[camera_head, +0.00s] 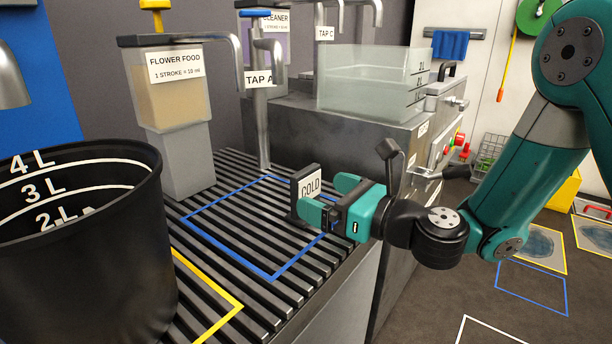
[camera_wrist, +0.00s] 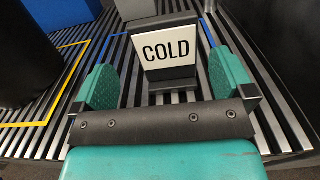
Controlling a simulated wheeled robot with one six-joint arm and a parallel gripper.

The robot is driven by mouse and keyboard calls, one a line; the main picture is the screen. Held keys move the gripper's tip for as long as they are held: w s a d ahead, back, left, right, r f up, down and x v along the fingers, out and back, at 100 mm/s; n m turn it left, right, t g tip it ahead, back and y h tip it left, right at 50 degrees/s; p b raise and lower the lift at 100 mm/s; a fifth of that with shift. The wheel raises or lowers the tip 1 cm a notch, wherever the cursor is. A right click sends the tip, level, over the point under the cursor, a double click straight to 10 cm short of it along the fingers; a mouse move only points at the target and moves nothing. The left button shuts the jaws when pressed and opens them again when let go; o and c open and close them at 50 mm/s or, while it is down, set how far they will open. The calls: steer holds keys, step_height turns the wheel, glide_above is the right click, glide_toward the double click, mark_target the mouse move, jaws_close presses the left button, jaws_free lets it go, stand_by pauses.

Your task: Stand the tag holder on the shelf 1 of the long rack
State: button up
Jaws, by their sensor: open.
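The tag holder (camera_head: 309,187) is a black stand with a white card reading COLD. It stands upright on the slatted bench by the right side of the blue outline. In the wrist view the tag holder (camera_wrist: 168,51) faces me near the top middle, between and slightly beyond the fingers. My gripper (camera_head: 329,198) is open, its teal fingers pointing at the holder from the right. In the wrist view the open gripper (camera_wrist: 166,80) has a finger on each side with gaps to the holder. I cannot identify the long rack or its shelf 1 in either view.
A black bucket (camera_head: 85,255) with litre marks stands at the left. The flower food dispenser (camera_head: 175,105) and tap A (camera_head: 262,100) stand behind the blue outline (camera_head: 225,245). A clear tank (camera_head: 370,85) is at the back. Floor at the right is open, with outlined areas.

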steer(key=shift+x, duration=0.95)
steer(key=shift+w+d+x, duration=0.1)
steer(key=shift+w+x, duration=0.05)
steer(key=shift+x, duration=1.2)
steer(key=shift+w+d+x, duration=0.1)
steer(key=shift+w+x, duration=0.05)
steer(key=shift+x, duration=1.2)
steer(key=shift+s+d+r, duration=0.1)
steer(key=shift+r, duration=0.05)
steer(key=c, duration=1.1)
steer(key=shift+o, duration=0.2)
step_height(320, 180, up, 20)
steer(key=p, duration=1.2)
steer(key=shift+r, duration=0.1)
step_height(320, 180, up, 28)
steer(key=p, duration=2.8)
glide_above(309, 185)
steer(key=x, duration=0.3)
steer(key=shift+d+r, duration=0.15)
steer(key=shift+d, duration=0.1)
